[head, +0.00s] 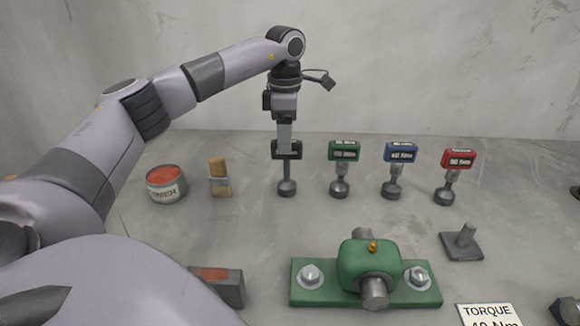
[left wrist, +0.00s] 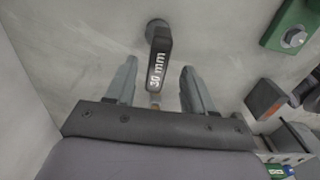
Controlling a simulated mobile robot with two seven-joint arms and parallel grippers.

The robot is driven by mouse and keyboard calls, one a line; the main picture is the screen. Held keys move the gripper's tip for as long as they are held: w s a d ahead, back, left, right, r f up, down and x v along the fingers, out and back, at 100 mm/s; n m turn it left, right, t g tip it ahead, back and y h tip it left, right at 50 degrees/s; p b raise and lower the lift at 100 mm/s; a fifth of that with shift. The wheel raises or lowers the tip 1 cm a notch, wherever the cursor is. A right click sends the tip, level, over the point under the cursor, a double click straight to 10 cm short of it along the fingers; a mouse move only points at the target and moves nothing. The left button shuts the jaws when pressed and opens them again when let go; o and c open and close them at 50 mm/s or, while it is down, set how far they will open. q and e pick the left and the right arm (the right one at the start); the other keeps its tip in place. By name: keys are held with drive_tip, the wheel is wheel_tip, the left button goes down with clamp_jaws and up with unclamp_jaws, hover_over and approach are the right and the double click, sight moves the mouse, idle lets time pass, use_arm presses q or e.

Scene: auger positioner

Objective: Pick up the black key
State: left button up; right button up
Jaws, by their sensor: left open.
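The black key (head: 287,187) stands upright on the grey table, with a black handle, a thin shaft and a round socket at its foot. In the left wrist view the black key (left wrist: 159,62) shows "30 mm" on its handle. My left gripper (head: 286,141) points down from above at the handle. In the left wrist view its fingers (left wrist: 158,70) are open, one on each side of the handle, with visible gaps. Whether they touch it cannot be told in the head view. My right gripper is not in view.
Green (head: 344,150), blue (head: 401,153) and red (head: 458,158) keys stand right of the black key. A brush (head: 219,177) and primer can (head: 166,184) stand left. A green bearing block (head: 368,265) is in front, with a pegged plate (head: 461,246) to its right.

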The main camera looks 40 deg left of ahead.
sight(287, 158)
use_arm(q)
drive_tip(key=f, duration=0.5)
drive_tip(key=shift+w+f+p, duration=0.2)
drive_tip(key=shift+f+p, duration=0.05)
drive_tip(key=shift+p, duration=0.15)
clamp_jaws()
drive_tip(key=shift+r, duration=0.15)
